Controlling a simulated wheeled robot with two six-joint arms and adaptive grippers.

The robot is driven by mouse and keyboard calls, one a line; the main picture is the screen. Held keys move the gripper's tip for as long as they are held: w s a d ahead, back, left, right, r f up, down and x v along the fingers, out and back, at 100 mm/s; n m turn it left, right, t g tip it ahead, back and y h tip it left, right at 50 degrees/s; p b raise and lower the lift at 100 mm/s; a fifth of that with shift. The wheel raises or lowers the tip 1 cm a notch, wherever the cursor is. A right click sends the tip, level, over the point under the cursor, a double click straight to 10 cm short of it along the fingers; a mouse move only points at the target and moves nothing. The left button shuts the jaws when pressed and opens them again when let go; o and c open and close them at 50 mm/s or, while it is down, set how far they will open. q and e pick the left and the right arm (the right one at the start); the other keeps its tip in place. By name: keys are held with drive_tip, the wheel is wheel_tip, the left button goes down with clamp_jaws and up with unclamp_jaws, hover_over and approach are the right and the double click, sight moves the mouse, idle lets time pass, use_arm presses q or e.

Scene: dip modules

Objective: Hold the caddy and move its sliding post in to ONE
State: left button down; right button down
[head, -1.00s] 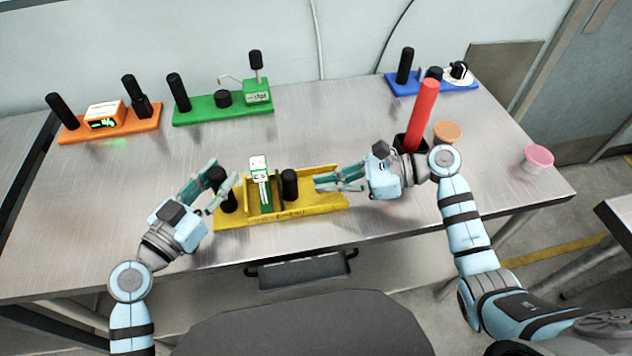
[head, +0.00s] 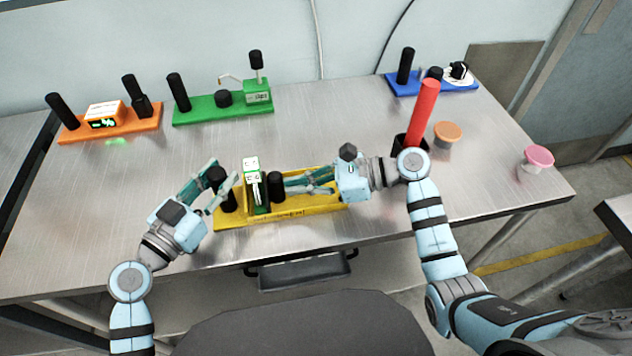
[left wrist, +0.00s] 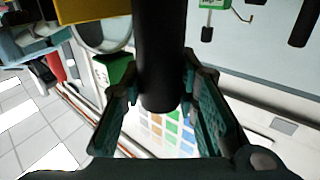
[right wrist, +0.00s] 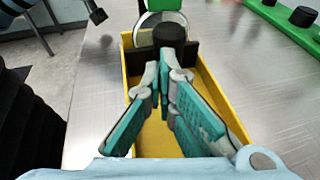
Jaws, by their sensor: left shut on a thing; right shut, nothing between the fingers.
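The yellow caddy (head: 318,207) lies near the front middle of the table. My left gripper (head: 226,185) is shut on the black upright handle (left wrist: 160,60) at the caddy's left end. The black sliding post (head: 276,188) stands in the tray, close to the right of a green and white upright piece (head: 252,166). My right gripper (head: 288,184) is shut and empty, reaching in from the right with its tips against or very near the post; in the right wrist view the post (right wrist: 170,36) is just beyond the tips. Markings on the caddy's front are too small to read.
Orange (head: 110,128), green (head: 208,109) and blue (head: 425,86) modules stand along the back. A red rod (head: 424,110) in a black holder stands behind my right arm. Orange (head: 447,132) and pink (head: 538,157) cups are to the right. The front-left tabletop is clear.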

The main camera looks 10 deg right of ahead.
sight(274, 187)
drive_tip(key=shift+d, duration=0.1)
